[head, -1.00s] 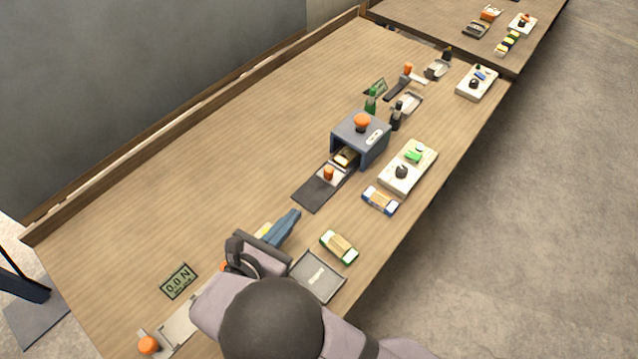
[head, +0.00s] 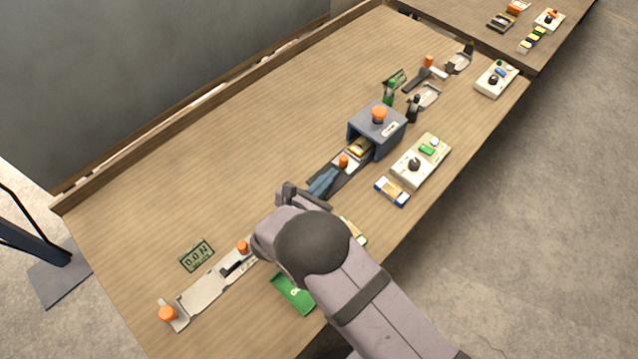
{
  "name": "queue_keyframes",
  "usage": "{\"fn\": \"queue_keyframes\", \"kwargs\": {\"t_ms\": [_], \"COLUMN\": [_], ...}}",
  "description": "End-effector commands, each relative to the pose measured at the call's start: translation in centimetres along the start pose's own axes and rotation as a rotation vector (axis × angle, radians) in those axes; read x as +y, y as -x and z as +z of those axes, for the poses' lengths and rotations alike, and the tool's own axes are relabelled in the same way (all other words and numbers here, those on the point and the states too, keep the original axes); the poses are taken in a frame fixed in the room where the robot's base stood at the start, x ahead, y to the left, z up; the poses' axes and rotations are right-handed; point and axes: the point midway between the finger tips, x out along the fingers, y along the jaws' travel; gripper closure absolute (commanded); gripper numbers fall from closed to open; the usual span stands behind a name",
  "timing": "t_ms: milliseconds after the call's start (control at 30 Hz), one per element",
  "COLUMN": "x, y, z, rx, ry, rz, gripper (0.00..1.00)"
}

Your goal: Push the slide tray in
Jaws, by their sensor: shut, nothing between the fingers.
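The slide tray (head: 337,165) is a pale plate with an orange knob (head: 343,160) near its outer end. It sits on a dark strip (head: 352,179) that runs into the open front of a blue-grey box (head: 392,137). A gold-and-dark piece (head: 360,148) shows at the box mouth, at the tray's inner end. My gripper (head: 332,173) is shut and empty, its blue fingers low over the strip, just outside the knob. I cannot tell whether the fingertips touch the tray. The tray's part inside the box is hidden.
A white control panel (head: 432,160) and a blue-white packet (head: 391,192) lie right of the strip. Green and dark bottles (head: 413,109) stand behind the box. A green plate (head: 292,293) lies near the front edge, partly behind my arm.

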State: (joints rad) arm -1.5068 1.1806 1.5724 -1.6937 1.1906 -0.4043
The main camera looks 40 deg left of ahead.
Motion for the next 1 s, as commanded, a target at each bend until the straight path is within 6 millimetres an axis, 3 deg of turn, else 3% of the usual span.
{"fn": "queue_keyframes", "kwargs": {"t_ms": [233,733,1000], "x": [0.0,-0.1,-0.9], "y": [-2.0,-2.6,-6.4], "z": [0.8,0.8,1.7], "rx": [0.000,0.000,0.000], "ry": [0.002,0.000,-0.002], "rz": [-0.001,-0.001,-0.003], "gripper": [1.00,1.00,1.00]}}
